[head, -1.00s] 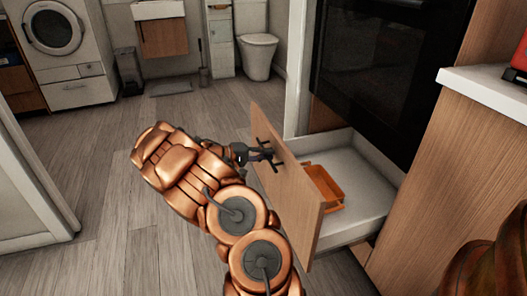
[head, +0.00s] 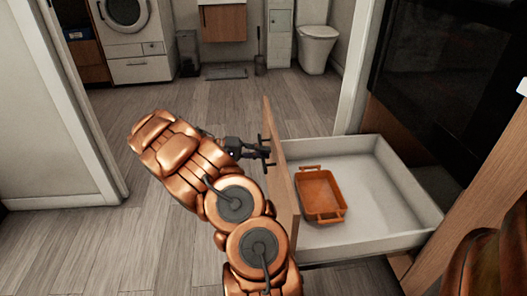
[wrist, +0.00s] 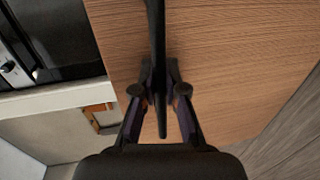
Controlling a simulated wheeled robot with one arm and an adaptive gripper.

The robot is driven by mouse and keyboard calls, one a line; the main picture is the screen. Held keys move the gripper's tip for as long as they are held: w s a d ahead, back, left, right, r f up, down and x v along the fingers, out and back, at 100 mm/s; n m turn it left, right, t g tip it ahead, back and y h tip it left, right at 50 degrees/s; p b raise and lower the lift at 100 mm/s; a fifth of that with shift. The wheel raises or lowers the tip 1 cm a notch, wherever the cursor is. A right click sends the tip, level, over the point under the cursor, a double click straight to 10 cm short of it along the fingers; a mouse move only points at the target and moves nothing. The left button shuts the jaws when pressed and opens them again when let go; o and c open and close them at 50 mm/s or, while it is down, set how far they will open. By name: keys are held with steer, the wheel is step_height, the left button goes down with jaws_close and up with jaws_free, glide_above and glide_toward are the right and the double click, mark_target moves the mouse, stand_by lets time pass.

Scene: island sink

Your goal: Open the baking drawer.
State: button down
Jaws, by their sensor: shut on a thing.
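The baking drawer (head: 372,160) stands pulled far out below the dark oven, its white inside showing in the head view. Its wooden front (head: 286,186) faces left, and it fills much of the wrist view (wrist: 230,75). A dark bar handle (wrist: 157,45) runs along that front. My gripper (head: 262,150) is at the handle, and in the wrist view its two fingers (wrist: 160,95) are shut on it, one on each side. An orange baking dish (head: 320,195) with two end handles lies in the drawer near the front.
The dark oven (head: 430,70) stands above the drawer, with a wooden cabinet (head: 490,200) to the right. A white wall edge (head: 375,65) stands behind the drawer. The wooden floor (head: 240,100) left of the drawer is clear. A washing machine and toilet are far back.

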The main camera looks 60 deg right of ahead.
steer(key=shift+w, duration=0.25)
steer(key=c, duration=1.2)
jaws_free()
steer(key=shift+s, duration=0.1)
steer(key=shift+a, duration=0.1)
steer(key=v, duration=1.2)
